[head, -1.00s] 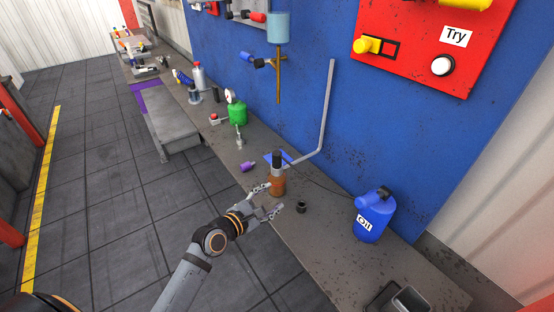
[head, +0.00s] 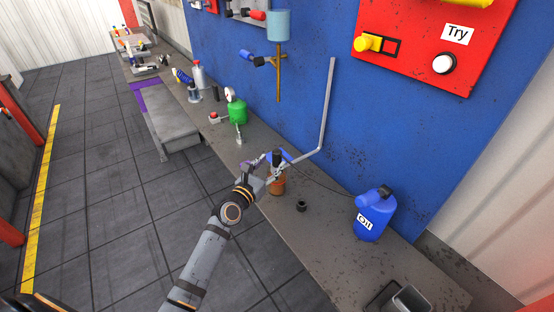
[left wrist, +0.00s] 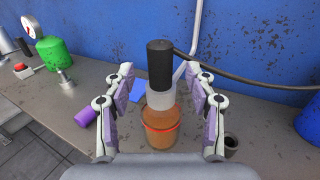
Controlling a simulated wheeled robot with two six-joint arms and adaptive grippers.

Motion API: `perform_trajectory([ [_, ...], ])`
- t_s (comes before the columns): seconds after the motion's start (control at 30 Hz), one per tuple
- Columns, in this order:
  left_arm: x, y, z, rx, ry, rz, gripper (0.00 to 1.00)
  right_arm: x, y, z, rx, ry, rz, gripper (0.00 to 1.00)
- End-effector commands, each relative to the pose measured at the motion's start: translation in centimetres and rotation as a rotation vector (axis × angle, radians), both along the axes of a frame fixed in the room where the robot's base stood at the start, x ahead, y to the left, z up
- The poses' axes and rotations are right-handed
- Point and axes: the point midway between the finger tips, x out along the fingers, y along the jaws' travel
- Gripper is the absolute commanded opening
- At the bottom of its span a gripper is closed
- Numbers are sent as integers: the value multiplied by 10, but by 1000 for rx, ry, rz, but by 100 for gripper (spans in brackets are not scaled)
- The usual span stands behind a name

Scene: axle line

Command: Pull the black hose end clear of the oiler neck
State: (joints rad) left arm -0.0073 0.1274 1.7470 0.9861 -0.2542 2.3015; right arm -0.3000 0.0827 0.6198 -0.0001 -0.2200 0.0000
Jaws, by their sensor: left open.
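The oiler is an amber bottle (left wrist: 160,130) with a red ring and a pale grey neck (left wrist: 160,97), upright on the bench; the amber bottle also shows in the head view (head: 277,187). The black hose end (left wrist: 160,65) stands upright on the neck, and it also shows in the head view (head: 277,158). A thin black hose (left wrist: 240,77) runs from its top to the right. My left gripper (left wrist: 162,88) is open, with one finger on each side of the hose end and neck, apparently touching neither. My right gripper is not in view.
A purple cylinder (left wrist: 86,117) lies left of the oiler. A small black ring-like cup (head: 301,204) stands to its right, and a blue oil can (head: 374,214) further right. A grey bent pipe (head: 324,125) rises behind.

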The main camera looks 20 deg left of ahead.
Motion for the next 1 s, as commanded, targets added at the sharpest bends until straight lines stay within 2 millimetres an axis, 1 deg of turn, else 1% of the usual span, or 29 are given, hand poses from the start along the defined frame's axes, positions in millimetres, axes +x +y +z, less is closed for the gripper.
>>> perform_trajectory([
  [0.03, 8, -2, 6, -2, -4, 0, 56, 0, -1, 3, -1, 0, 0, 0],
  [0.13, 26, -6, 12, -2, -4, 1, 56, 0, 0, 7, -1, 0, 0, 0],
  [0.23, 40, -9, 8, -2, -3, 1, 56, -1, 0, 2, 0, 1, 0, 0],
  [0.33, 46, -10, 9, -1, -2, 0, 56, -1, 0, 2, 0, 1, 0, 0],
  [0.53, 46, -10, 8, 0, -1, 0, 56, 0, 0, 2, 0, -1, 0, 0],
  [0.93, 46, -10, 8, 1, -1, 0, 2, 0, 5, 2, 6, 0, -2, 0],
  [1.0, 46, -10, 9, 1, -1, 0, 0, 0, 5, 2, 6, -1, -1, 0],
])
